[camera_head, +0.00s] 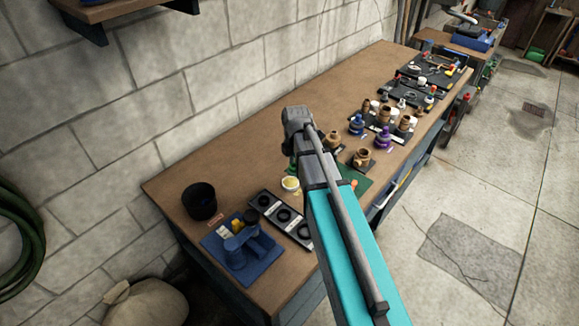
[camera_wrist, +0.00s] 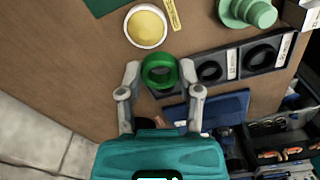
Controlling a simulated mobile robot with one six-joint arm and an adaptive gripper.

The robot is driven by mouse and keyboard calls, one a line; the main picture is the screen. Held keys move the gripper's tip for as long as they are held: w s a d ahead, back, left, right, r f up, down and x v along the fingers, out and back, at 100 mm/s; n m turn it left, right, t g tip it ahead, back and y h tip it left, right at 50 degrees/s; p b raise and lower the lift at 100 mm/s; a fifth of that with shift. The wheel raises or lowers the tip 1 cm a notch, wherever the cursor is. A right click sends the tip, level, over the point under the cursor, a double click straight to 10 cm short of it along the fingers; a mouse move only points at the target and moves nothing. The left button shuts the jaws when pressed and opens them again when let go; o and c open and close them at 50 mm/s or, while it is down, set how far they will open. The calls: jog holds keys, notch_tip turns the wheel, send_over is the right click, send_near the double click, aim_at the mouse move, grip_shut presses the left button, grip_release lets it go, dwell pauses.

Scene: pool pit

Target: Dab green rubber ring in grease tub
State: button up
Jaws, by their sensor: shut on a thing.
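A thick green rubber ring (camera_wrist: 160,58) sits between the two fingertips of my gripper (camera_wrist: 160,73), which is shut on it. The grease tub (camera_wrist: 146,9) is a round white dish of yellow grease, just beyond the ring in the wrist view. The ring appears beside the tub, not over the grease; its height above the bench is hard to judge. In the head view the tub (camera_head: 290,190) stands on the bench left of my arm, and my arm hides the ring and fingertips.
A dark tray (camera_head: 264,202) of black rings lies near the tub. A stepped green fitting (camera_wrist: 262,14) stands beyond it. A blue stand (camera_head: 240,262), a black cup (camera_head: 199,202) and a green mat (camera_head: 358,181) are nearby. Brass, blue and purple fittings (camera_head: 383,137) stand farther back.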

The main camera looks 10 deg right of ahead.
aim_at(292, 180)
jog(key=shift+w+a+f, duration=0.2)
jog(key=shift+w+f, duration=0.05)
jog(key=shift+w, duration=0.3)
jog(key=shift+w+a+f, duration=0.15)
jog(key=shift+w+f, duration=0.1)
jog(key=shift+w, duration=0.25)
jog(key=shift+s, duration=0.1)
jog(key=shift+f+b, duration=0.1)
jog(key=shift+b, duration=0.2)
jog(key=shift+f+b, duration=2.85)
jog(key=shift+f+b, duration=0.3)
jog(key=shift+r, duration=0.15)
jog(key=shift+r+p, duration=3.4)
jog(key=shift+p, duration=0.15)
